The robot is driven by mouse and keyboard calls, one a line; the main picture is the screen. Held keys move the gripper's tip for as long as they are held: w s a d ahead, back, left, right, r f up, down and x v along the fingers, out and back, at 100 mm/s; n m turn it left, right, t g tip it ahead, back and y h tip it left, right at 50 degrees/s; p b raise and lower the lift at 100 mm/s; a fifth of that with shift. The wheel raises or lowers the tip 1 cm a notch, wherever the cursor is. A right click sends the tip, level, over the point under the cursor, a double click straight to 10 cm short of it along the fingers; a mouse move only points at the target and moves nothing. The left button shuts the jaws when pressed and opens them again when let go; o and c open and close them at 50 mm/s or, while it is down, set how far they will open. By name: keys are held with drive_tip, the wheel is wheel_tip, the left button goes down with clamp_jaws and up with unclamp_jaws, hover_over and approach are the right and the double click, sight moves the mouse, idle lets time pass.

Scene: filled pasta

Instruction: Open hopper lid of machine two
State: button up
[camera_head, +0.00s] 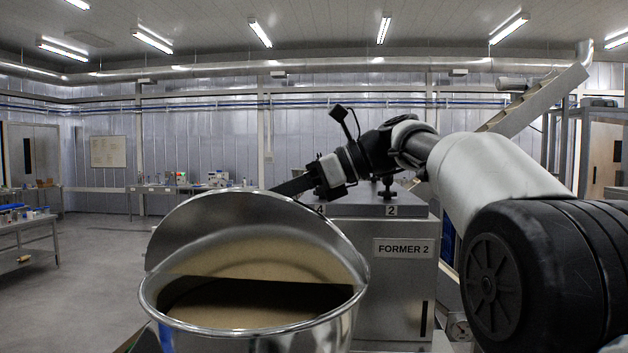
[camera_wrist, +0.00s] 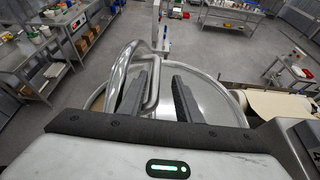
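The steel hopper (camera_head: 345,308) of the machine labelled FORMER 2 (camera_head: 403,249) stands at the front in the head view. Its round lid (camera_head: 190,232) is raised and tilted up at the hopper's far side, and the hopper's tan and dark inside shows. My gripper (camera_wrist: 162,78) reaches behind the lid; its fingertips are hidden in the head view. In the wrist view, the fingers are apart, with a bent metal handle bar (camera_wrist: 154,90) between them. The left finger appears inside the handle's loop. I cannot tell whether either finger touches it.
The flat top of the former (camera_head: 352,208) lies below my arm. A workbench (camera_head: 25,228) stands at the far left, and another with small equipment (camera_head: 170,188) along the back wall. A sloping conveyor (camera_head: 535,97) rises at the right. The floor (camera_head: 95,280) at left is clear.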

drive_tip(key=w+v, duration=0.1)
drive_tip(key=v, duration=1.4)
drive_tip(key=shift+s, duration=0.45)
drive_tip(key=shift+d, duration=0.1)
